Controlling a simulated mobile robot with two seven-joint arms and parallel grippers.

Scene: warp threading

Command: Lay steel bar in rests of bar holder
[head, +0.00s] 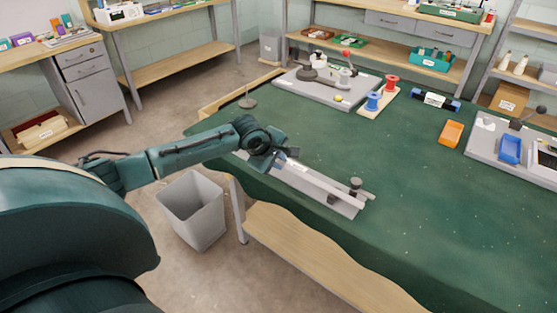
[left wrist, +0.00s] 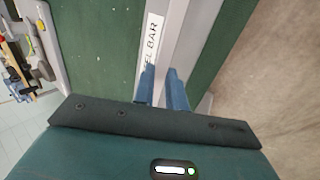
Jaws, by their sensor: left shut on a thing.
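The bar holder (head: 322,193) is a long, pale grey piece lying near the left edge of the green table, with a dark knob (head: 355,184) at its near end. A slim pale strip that looks like the steel bar (head: 367,195) runs along it. My left gripper (head: 284,161) is low over the far end of these pieces. In the left wrist view its blue fingers (left wrist: 163,88) are shut on the grey steel bar (left wrist: 187,35), beside a white label ending in "EL BAR". Whether the bar touches the rests is hidden. My right gripper is out of view.
The green table (head: 400,165) is clear in the middle. A grey bin (head: 193,210) stands on the floor to the left.

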